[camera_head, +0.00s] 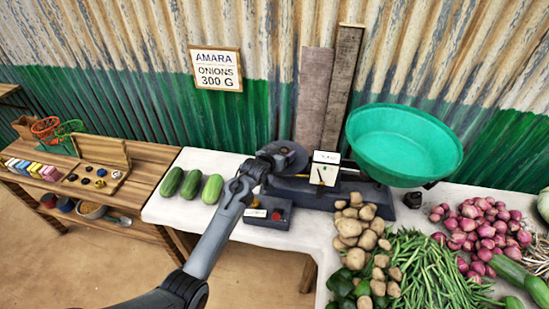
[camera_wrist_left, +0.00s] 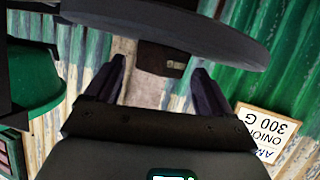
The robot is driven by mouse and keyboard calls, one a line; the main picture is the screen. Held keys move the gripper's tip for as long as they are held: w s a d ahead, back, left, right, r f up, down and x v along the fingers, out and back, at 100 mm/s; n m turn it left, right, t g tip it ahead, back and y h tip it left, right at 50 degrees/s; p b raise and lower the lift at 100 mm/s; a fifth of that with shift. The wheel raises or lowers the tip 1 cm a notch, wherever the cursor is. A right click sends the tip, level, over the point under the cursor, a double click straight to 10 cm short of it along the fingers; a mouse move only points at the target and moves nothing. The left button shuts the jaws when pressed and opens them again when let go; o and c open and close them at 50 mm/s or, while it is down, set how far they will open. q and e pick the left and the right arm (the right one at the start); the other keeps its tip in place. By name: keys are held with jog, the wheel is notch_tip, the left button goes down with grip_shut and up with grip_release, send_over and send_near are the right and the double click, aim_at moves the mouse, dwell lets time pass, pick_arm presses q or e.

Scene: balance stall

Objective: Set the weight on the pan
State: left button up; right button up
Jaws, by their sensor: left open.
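The balance (camera_head: 340,190) stands on the white table, with a big green pan (camera_head: 405,150) on its right and a flat dark pan (camera_head: 299,160) on its left. My left gripper (camera_head: 270,163) is at the dark pan; my wrist hides part of it. In the left wrist view, which is upside down, the gripper (camera_wrist_left: 160,68) is open. A small dark weight (camera_wrist_left: 160,58) sits against the dark pan (camera_wrist_left: 165,22), between or just beyond the fingertips, with gaps on both sides. The weight cannot be made out in the head view. My right gripper is not in view.
A dark box with a red knob (camera_head: 277,215) sits in front of the balance. Cucumbers (camera_head: 191,184) lie to the left, potatoes (camera_head: 356,225), beans (camera_head: 425,265) and onions (camera_head: 485,230) to the right. A small black object (camera_head: 412,199) lies below the green pan. A sign (camera_head: 216,69) hangs behind.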

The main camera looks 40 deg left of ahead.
pick_arm(q)
jog(key=p+v, duration=0.2)
jog(key=v, duration=1)
jog(key=s+d+f+m+g+h, duration=0.1)
jog(key=s+d+f+g, duration=0.2)
jog(key=s+d, duration=0.3)
jog(key=s+d+f+m+g+h, duration=0.1)
jog(key=s+d, duration=0.6)
jog(key=s, duration=0.9)
jog(key=s+d+f+m+g, duration=0.3)
jog(key=s+d+f+g, duration=0.2)
jog(key=s, duration=0.6)
notch_tip(320, 180, down, 2)
jog(key=shift+d+f+g+h, duration=0.1)
jog(key=shift+d+g+h, duration=0.3)
jog(key=shift+d, duration=0.6)
notch_tip(320, 180, up, 30)
jog(key=p, duration=2.9)
jog(key=shift+p, duration=0.4)
jog(key=shift+f, duration=0.2)
